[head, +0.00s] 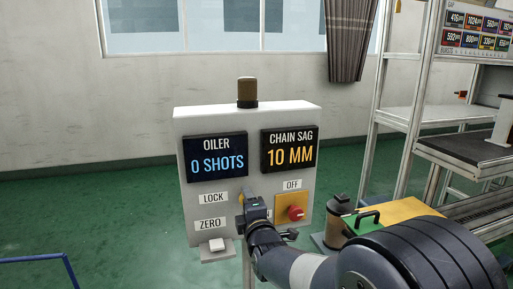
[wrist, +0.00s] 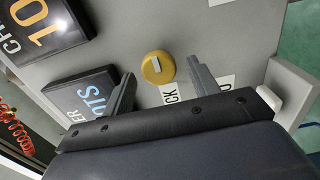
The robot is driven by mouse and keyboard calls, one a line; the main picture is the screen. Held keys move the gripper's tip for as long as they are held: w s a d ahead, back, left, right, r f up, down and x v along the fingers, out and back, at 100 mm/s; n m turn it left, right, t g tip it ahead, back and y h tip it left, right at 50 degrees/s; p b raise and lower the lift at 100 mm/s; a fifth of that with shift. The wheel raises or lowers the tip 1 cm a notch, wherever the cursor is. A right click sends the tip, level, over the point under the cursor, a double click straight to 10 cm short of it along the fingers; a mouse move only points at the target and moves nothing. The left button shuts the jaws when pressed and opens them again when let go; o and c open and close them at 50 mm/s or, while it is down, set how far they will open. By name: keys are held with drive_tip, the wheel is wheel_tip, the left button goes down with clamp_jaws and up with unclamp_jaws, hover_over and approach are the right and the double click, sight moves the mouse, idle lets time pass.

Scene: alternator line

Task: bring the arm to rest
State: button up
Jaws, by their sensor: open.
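My gripper (head: 247,200) is in front of the grey panel (head: 222,120), near its middle, between the LOCK label (head: 213,198) and the red knob (head: 295,213). In the wrist view my gripper (wrist: 162,70) is open, with one finger on each side of a round yellow knob (wrist: 152,67). Both fingers look apart from the knob, and nothing is held. In the head view the gripper mostly hides that knob. My arm reaches in from the lower right.
The panel has an OILER display (head: 216,157) reading 0 SHOTS and a CHAIN SAG display (head: 290,149) reading 10 MM. A white button (head: 217,245) sits below ZERO. A brown lamp (head: 247,92) tops the panel. A metal rack (head: 395,120) stands right. Green floor left is mostly clear.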

drive_tip(key=m+p, duration=0.4)
drive_tip(key=m, duration=0.2)
drive_tip(key=m+p, duration=0.4)
drive_tip(key=m, duration=0.2)
drive_tip(key=m+p, duration=0.4)
drive_tip(key=m, duration=0.2)
drive_tip(key=shift+w+d+r, duration=0.1)
drive_tip(key=shift+d+r, duration=0.1)
drive_tip(key=shift+r, duration=0.05)
drive_tip(key=shift+f, duration=0.1)
idle(0.5)
